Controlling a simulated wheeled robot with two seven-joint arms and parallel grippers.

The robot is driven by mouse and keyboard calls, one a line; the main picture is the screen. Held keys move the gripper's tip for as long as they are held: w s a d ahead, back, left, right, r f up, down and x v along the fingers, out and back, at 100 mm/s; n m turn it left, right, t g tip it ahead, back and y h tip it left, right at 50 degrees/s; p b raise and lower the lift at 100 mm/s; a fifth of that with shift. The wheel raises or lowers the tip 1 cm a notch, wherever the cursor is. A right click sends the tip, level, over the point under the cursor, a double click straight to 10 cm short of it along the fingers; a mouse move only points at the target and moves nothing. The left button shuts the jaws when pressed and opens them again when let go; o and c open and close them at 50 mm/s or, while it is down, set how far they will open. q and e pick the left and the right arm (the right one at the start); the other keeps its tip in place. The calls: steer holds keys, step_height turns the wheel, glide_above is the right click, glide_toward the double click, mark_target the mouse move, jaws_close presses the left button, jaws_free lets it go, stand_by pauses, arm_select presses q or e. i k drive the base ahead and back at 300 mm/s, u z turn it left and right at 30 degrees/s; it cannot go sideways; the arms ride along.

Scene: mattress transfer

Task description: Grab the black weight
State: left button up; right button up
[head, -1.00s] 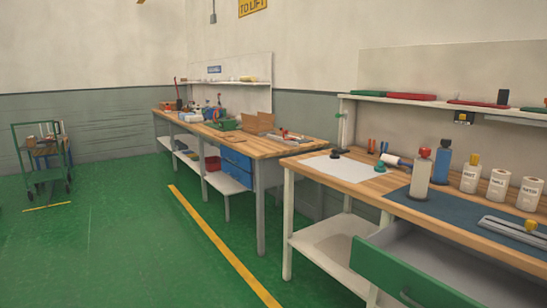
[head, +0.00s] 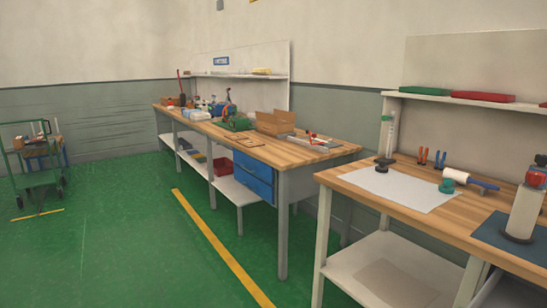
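A small black object with a round base, which looks like the black weight (head: 382,168), stands at the back left of a white sheet (head: 408,192) on the near wooden workbench (head: 462,222). Its exact shape is too small to tell. A teal round piece (head: 446,186) sits at the sheet's right edge. Neither of my grippers is in the head view, so nothing is seen touching the weight.
A white bottle with a red top (head: 525,208) stands on a dark blue mat at right. A roller (head: 466,179) lies behind the sheet. A second bench (head: 330,152) stands farther back, and a green cart (head: 38,180) at left. Green floor (head: 125,240) is open.

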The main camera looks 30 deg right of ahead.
mark_target(382, 169)
steer(key=u, duration=0.05)
steer(key=i, duration=1.95)
steer(key=z, duration=0.6)
